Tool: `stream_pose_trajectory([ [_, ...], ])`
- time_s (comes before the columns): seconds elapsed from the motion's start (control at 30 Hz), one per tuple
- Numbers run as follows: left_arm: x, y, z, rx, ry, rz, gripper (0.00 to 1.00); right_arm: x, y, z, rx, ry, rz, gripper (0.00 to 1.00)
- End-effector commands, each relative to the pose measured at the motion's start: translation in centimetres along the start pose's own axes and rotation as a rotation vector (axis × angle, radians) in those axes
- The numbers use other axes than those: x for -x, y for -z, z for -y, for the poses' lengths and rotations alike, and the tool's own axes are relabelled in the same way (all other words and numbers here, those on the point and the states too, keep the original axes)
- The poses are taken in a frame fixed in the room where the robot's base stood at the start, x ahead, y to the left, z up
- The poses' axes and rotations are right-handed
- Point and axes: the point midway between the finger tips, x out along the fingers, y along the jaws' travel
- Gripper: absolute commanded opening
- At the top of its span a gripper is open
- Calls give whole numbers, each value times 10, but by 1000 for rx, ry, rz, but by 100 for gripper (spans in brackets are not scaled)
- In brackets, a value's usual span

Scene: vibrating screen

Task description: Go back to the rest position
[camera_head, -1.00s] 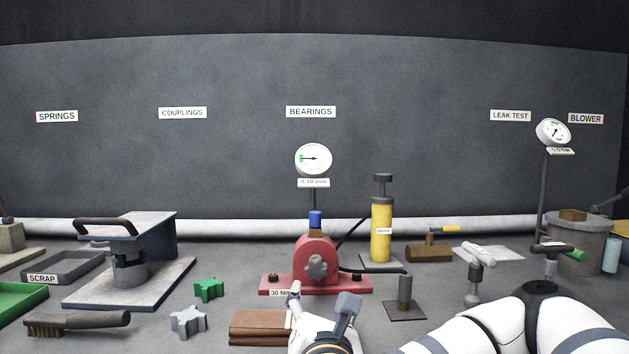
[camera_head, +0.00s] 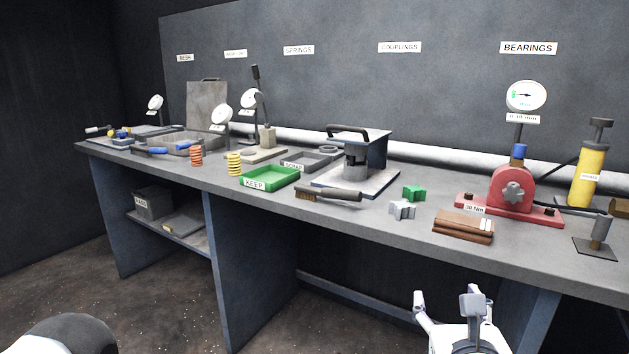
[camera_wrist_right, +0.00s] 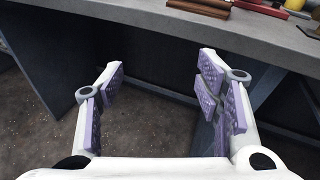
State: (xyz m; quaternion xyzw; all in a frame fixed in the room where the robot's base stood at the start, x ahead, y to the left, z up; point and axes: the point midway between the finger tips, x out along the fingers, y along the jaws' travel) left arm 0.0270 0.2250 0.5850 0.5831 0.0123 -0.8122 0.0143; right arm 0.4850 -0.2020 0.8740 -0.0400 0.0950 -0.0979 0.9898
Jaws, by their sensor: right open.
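My right gripper (camera_head: 448,303) is open and empty in front of the workbench (camera_head: 400,245), below the level of its top. In the right wrist view the two fingers of this gripper (camera_wrist_right: 165,85) stand wide apart with lilac pads, and only the floor and the bench's underside show between them. A white and dark rounded part of mine shows at the bottom left of the head view. My left gripper is not in view.
The bench top holds a red bearing block (camera_head: 512,190), brown bars (camera_head: 464,226), grey (camera_head: 402,209) and green (camera_head: 414,193) couplings, a brush (camera_head: 330,193), a green KEEP tray (camera_head: 270,178) and a yellow pump (camera_head: 590,170). The floor (camera_head: 150,290) in front is clear.

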Motion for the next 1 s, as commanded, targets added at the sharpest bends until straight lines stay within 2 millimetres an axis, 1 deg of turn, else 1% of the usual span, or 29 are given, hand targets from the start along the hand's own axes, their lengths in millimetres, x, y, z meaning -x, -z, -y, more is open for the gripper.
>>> stream_pose_trajectory([
  [0.03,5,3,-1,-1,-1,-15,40,13,23,-27,155,-102,-49,59],
  [0.07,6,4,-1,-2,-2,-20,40,22,40,-42,261,-171,-78,59],
  [0.1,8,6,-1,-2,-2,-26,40,37,65,-62,409,-270,-112,59],
  [0.13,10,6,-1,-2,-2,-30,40,50,84,-76,525,-351,-133,59],
  [0.17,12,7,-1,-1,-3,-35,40,66,105,-87,646,-437,-151,59],
  [0.2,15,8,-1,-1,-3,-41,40,89,134,-100,810,-558,-169,59],
  [0.27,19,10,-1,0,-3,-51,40,128,177,-109,1064,-754,-178,59],
  [0.3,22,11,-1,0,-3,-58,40,157,205,-110,1230,-895,-171,59],
  [0.37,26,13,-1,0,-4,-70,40,200,244,-99,1475,-1114,-144,59],
  [0.4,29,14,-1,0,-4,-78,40,229,267,-85,1630,-1269,-113,59],
  [0.47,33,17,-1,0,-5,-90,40,269,296,-56,1837,-1503,-51,59],
  [0.5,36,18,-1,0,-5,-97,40,291,309,-34,1951,-1653,-2,59],
  [0.57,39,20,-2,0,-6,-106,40,318,322,0,2082,-1861,73,59],
  [0.6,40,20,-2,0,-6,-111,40,331,327,20,2143,-1980,120,59],
  [0.7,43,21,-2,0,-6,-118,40,351,332,57,2224,-2194,212,59],
  [0.73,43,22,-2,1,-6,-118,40,355,332,64,-2198,2198,-227,59],
  [0.8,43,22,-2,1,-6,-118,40,359,332,72,-2146,2183,-243,59],
  [1.0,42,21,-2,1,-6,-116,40,360,333,73,-2137,2184,-246,59],
])
